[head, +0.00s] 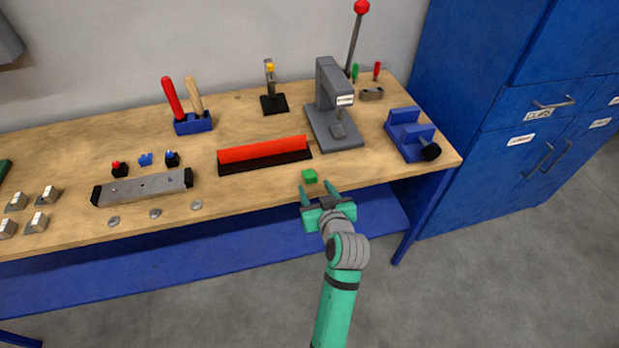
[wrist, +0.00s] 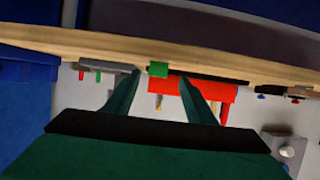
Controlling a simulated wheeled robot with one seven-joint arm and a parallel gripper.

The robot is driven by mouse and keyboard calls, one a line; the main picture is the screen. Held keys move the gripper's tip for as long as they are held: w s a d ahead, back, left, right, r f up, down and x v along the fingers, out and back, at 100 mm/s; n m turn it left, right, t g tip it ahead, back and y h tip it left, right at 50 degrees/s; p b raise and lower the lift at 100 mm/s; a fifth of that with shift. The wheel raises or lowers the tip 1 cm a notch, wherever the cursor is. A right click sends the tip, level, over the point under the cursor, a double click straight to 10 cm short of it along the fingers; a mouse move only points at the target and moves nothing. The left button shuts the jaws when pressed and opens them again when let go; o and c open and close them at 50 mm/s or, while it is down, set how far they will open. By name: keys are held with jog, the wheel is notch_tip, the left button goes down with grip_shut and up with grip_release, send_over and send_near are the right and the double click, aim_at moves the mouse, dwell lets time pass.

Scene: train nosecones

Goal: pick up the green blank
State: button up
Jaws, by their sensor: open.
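The green blank (head: 309,176) is a small green block on the wooden bench top near its front edge, in front of the red bar. In the wrist view the green blank (wrist: 158,69) shows between the two fingers, close to the bench edge. My gripper (head: 318,188) is open and empty at the front edge of the bench. Its fingertips point toward the blank, one on either side of it in the picture. In the wrist view my gripper (wrist: 160,80) shows both fingers spread apart. I cannot tell whether a finger touches the blank.
A red bar on a black base (head: 264,154) lies behind and left of the blank. A grey press (head: 333,110) stands behind it, and a blue vise (head: 408,135) stands to the right. The wooden bench (head: 250,193) has bare room left of the blank.

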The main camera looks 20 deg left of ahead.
aim_at(311, 180)
jog(key=shift+x, duration=2.4)
jog(key=shift+w+d+r, duration=0.1)
jog(key=shift+w+d, duration=0.05)
jog(key=shift+w, duration=0.05)
jog(key=c, duration=1.1)
jog(key=shift+d, duration=0.1)
jog(key=shift+s, duration=0.15)
